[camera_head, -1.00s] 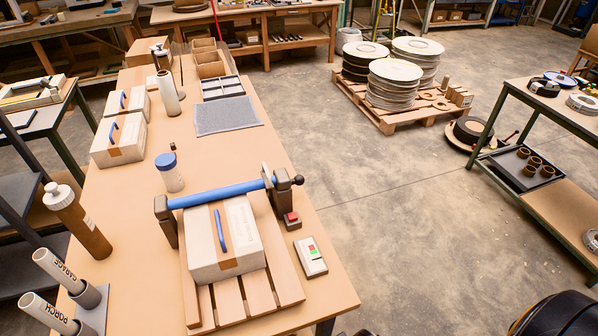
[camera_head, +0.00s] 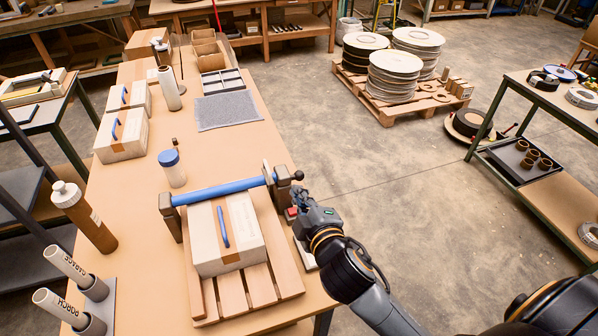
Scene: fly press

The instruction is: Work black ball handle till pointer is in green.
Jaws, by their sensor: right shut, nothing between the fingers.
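The black ball handle (camera_head: 298,175) sits at the right end of a press-like frame with a blue roller bar (camera_head: 222,190) across it. My right gripper (camera_head: 299,199) is in from the lower right, shut and empty, just below the ball. I cannot tell whether it touches the handle. A small white panel with a red and green scale (camera_head: 303,258) lies on the table, now mostly hidden behind my right arm; its pointer cannot be read. My left gripper is not in view.
A white carton (camera_head: 245,222) with a blue handle lies on a wooden pallet (camera_head: 232,292) under the bar. A red button block (camera_head: 291,212) is close by my gripper. A blue-lidded jar (camera_head: 172,169) stands to the left.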

